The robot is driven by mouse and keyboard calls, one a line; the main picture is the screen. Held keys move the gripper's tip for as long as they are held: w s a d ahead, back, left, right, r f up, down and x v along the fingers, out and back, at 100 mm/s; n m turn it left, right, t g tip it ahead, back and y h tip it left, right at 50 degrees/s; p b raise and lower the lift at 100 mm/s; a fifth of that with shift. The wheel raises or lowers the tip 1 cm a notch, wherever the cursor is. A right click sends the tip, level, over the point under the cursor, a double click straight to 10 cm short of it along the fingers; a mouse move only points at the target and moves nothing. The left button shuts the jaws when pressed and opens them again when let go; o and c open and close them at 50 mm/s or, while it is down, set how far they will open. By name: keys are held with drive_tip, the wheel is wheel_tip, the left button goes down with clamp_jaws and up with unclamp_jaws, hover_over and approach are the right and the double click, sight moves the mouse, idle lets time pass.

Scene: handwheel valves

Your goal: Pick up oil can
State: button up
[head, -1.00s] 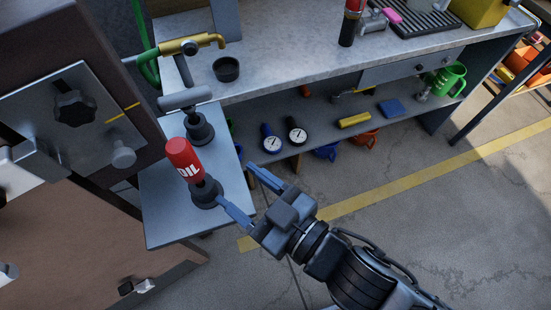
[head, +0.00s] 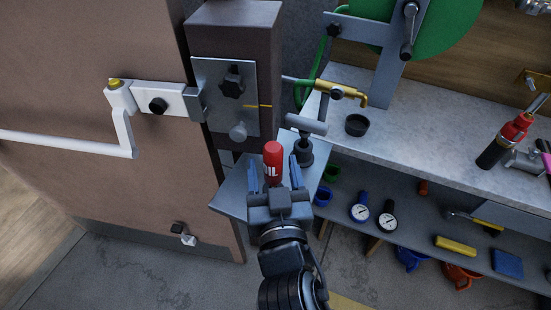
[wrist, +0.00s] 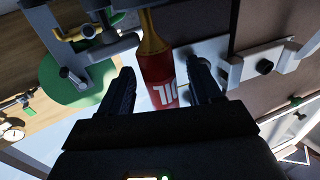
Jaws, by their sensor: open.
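The oil can (head: 273,158) is red with white lettering. In the head view it stands on the small grey side shelf (head: 232,196), and my gripper hides its lower part. My gripper (head: 273,172) is open, with its blue fingers reaching to the left and right of the can. In the wrist view the oil can (wrist: 160,78) shows its red body and yellowish neck between the two dark fingertips of my gripper (wrist: 162,88). A gap shows on the left side of the can; whether the right finger touches it I cannot tell.
A grey T-shaped handle on a round base (head: 304,150) stands close behind the can. A post with a plate and black knob (head: 232,84) rises behind left. The workbench (head: 420,125) with a small black cup (head: 357,125) extends to the right.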

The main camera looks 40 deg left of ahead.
drive_tip(key=shift+p+x, duration=0.4)
drive_tip(key=shift+x, duration=0.75)
drive_tip(key=shift+w+a, duration=0.2)
drive_tip(key=c, duration=1)
